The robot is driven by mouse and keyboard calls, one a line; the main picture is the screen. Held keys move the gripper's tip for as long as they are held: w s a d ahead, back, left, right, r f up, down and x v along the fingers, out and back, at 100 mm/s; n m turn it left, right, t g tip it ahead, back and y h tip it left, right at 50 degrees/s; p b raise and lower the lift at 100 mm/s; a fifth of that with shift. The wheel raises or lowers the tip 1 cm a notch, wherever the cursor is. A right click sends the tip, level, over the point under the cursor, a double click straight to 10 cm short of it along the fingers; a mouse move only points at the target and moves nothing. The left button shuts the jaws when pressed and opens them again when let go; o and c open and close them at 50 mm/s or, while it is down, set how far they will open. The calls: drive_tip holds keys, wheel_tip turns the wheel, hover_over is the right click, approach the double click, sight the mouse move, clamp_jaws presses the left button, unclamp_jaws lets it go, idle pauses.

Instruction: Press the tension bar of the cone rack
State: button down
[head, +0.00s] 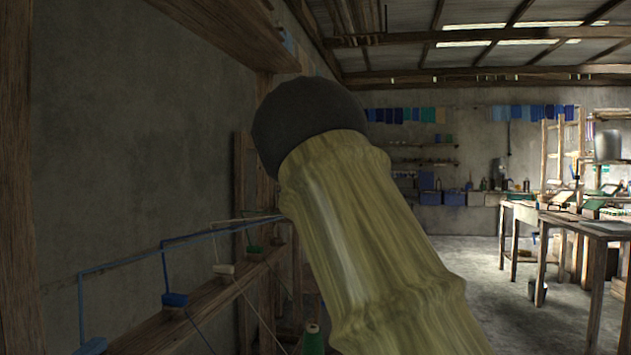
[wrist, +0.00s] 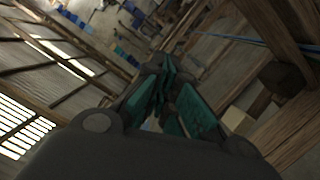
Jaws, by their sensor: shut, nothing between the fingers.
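The cone rack (head: 205,300) stands along the left wall in the head view, a wooden beam with small blue, cream and green fittings. A thin blue bar (head: 120,262) on upright wires runs above the beam; I cannot tell for sure whether it is the tension bar. Its far end goes behind my arm. My gripper is hidden in the head view. In the wrist view my gripper (wrist: 163,65) has its teal fingers brought together with nothing held. A thin blue line (wrist: 235,41) passes to its upper right; I see no contact between them.
My arm covers the middle of the head view. A wooden post (head: 18,180) stands at the left edge. A workbench (head: 570,222) is on the right, with open floor (head: 480,265) before it. Wooden timbers (wrist: 285,125) lie close on the wrist view's right.

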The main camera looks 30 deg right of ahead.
wheel_tip(320, 180, down, 9)
drive_tip(key=s+d+m+t+y+b, duration=0.1)
drive_tip(key=m+b, duration=0.3)
drive_tip(key=b, duration=0.4)
drive_tip(key=shift+s+d, duration=0.75)
